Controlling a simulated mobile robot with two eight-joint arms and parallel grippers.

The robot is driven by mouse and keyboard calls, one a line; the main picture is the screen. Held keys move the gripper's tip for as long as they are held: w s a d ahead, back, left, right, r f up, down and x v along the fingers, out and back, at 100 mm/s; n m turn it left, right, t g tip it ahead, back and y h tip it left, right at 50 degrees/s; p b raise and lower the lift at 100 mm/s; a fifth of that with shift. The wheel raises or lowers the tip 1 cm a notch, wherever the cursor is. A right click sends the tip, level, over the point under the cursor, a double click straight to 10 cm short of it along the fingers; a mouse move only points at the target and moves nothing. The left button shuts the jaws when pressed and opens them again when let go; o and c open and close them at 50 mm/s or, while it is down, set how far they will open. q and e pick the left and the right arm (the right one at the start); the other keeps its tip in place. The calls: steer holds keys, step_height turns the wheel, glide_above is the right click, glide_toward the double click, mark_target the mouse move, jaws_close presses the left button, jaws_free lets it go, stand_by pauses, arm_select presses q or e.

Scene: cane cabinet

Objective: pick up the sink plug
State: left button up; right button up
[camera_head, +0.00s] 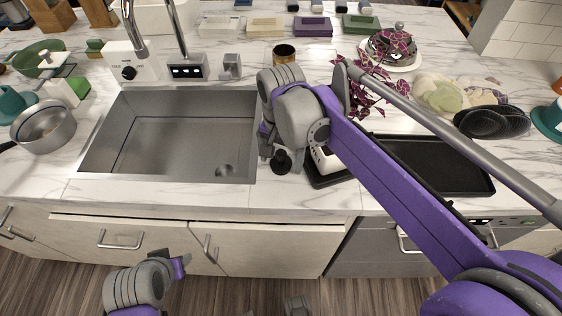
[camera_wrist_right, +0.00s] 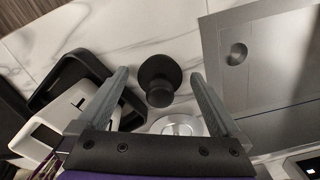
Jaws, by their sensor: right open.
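The sink plug (camera_head: 281,160) is a small black knobbed disc upright on the marble counter, just right of the sink. In the right wrist view the plug (camera_wrist_right: 160,80) lies between my open fingers, with a visible gap on both sides. My right gripper (camera_head: 281,154) points down over it; the exact height of the fingertips above the counter is hard to tell. The right gripper (camera_wrist_right: 160,72) holds nothing. My left gripper (camera_head: 181,266) is low in front of the cabinet; its jaws are not clear.
The steel sink (camera_head: 170,176) lies left of the plug. A white and black appliance (camera_head: 326,168) stands close on the right, beside a black tray (camera_head: 440,165). A round metallic dish (camera_wrist_right: 178,126) shows near the plug in the wrist view. A dark cup (camera_head: 284,56) stands behind.

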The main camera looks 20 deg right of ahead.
steer(key=c, duration=1.4)
steer(key=shift+r, duration=0.15)
